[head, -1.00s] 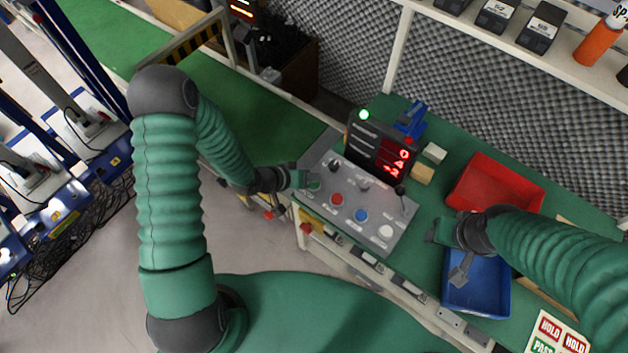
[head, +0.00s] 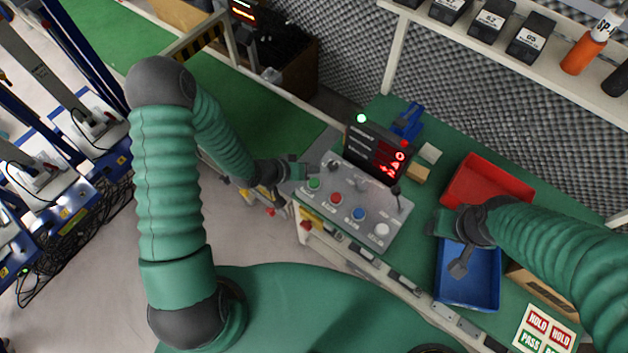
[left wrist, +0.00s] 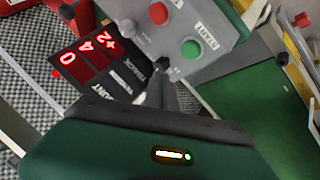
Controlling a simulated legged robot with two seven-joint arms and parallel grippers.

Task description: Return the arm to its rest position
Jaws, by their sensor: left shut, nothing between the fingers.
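My left arm comes in from the left in the head view. Its gripper (head: 298,171) is shut and empty, at the left edge of the grey button panel (head: 345,216), close to the green button (head: 314,184); I cannot tell whether it touches the panel. In the left wrist view the shut fingers (left wrist: 163,75) point toward the panel, with the green START button (left wrist: 190,48) and a red button (left wrist: 158,13) beyond. My right gripper (head: 440,222) is over the blue bin's upper left side. Its jaw state is not clear.
A display with red digits (head: 378,152) stands behind the panel. A red bin (head: 487,184) and a blue bin (head: 468,280) sit on the green bench to the right. A shelf (head: 510,55) with black boxes is at the back. A conveyor (head: 130,60) runs at the upper left.

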